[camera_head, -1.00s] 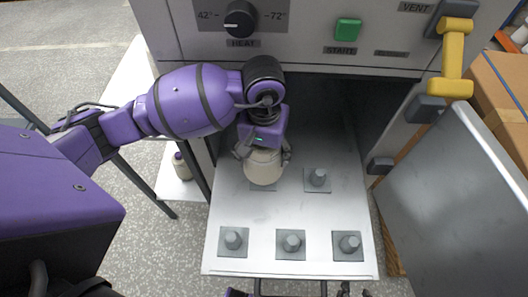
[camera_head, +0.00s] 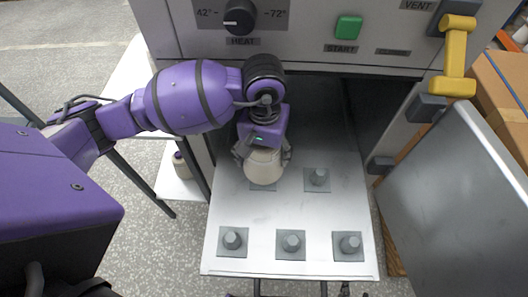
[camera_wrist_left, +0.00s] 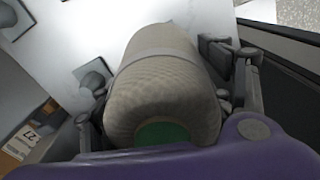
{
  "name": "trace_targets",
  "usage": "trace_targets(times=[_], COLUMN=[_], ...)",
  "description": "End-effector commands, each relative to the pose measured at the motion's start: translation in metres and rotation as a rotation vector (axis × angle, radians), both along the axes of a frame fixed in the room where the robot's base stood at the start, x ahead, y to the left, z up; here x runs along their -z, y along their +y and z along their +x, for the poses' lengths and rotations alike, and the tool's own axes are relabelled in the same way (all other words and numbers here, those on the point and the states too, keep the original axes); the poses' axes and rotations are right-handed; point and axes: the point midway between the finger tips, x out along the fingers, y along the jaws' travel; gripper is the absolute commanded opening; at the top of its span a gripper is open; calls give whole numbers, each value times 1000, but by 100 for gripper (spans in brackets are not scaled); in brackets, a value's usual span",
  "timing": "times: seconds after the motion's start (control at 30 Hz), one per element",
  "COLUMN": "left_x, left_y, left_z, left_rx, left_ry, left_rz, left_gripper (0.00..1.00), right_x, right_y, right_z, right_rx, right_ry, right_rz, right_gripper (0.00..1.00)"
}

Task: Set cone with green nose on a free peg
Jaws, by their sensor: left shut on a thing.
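The cone with the green nose (camera_head: 264,167) is a cream yarn cone, over a peg plate at the back left of the metal tray (camera_head: 225,208). Its green nose (camera_wrist_left: 162,133) shows in the left wrist view, on the end nearest the camera. My left gripper (camera_head: 263,157) is shut on the cone from above. Whether the cone is seated on the peg is hidden. Bare pegs stand at the back right (camera_head: 318,177), front left (camera_head: 232,239), front middle (camera_head: 291,241) and front right (camera_head: 348,243). My right gripper is not clearly visible.
The oven's control panel (camera_head: 300,22) rises behind the tray. An open door panel (camera_head: 455,190) and a yellow handle (camera_head: 456,55) are at the right. Another cone (camera_head: 181,164) stands on a white shelf at the left.

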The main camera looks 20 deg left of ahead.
Motion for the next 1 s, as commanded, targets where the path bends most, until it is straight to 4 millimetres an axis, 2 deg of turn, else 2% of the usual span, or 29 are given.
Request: trace_targets(times=[0.47,1.0], left_x=[0,12], left_y=[0,0], left_z=[0,0], left_rx=[0,0], left_ry=[-1,0], left_rz=[0,1], left_gripper=[34,34], right_x=[3,15], right_y=[0,1], right_z=[-2,-10], right_rx=[0,1], right_ry=[4,23], right_rz=[0,2], right_gripper=[40,40])
